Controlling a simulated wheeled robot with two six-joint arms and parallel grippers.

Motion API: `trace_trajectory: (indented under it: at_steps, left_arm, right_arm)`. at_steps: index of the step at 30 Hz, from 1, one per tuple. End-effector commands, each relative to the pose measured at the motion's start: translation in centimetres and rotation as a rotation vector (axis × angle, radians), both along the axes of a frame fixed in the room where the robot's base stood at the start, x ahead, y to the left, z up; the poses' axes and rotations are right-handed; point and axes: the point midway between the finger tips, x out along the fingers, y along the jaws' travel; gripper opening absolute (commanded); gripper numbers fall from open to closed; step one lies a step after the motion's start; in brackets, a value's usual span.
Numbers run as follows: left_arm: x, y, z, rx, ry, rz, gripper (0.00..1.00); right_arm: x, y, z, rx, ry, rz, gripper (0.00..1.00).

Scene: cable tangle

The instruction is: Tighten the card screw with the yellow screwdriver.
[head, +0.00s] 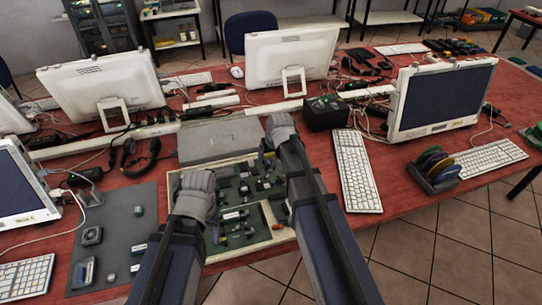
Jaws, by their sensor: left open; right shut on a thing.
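A green circuit board (262,186) lies in a pale open case (285,234) at the front middle of the red table. Small cards and parts sit on it; I cannot single out the card screw. My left gripper (196,186) is open over the board's left part. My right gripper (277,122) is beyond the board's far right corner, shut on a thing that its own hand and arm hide. I cannot make out the yellow screwdriver. My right forearm covers the right side of the board.
A grey box or panel (220,141) lies behind the board. A grey mat (120,225) with small parts is on the left. A black box (324,113) and a white keyboard (356,170) are on the right. Monitors and cables crowd the back.

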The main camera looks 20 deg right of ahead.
Motion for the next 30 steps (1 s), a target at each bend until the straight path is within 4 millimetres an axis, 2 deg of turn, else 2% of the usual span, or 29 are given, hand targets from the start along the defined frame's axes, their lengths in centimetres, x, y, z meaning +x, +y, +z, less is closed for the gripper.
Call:
trace_trajectory:
  at_steps: [23, 26, 30]
  left_arm:
    - [0.00, 0.00, -0.55, 0.000, 0.000, 0.000, 0.56]
    - [0.00, 0.00, -0.55, 0.000, 0.000, 0.000, 0.56]
    - [0.00, 0.00, -0.55, 0.000, 0.000, 0.000, 0.56]
  right_arm:
    - [0.00, 0.01, -0.55, 0.000, 0.000, -0.001, 0.21]
    - [0.00, 0.07, -0.56, 0.000, 0.001, -0.041, 0.21]
    - [0.04, 0.16, -0.55, -0.001, 0.000, -0.194, 0.21]
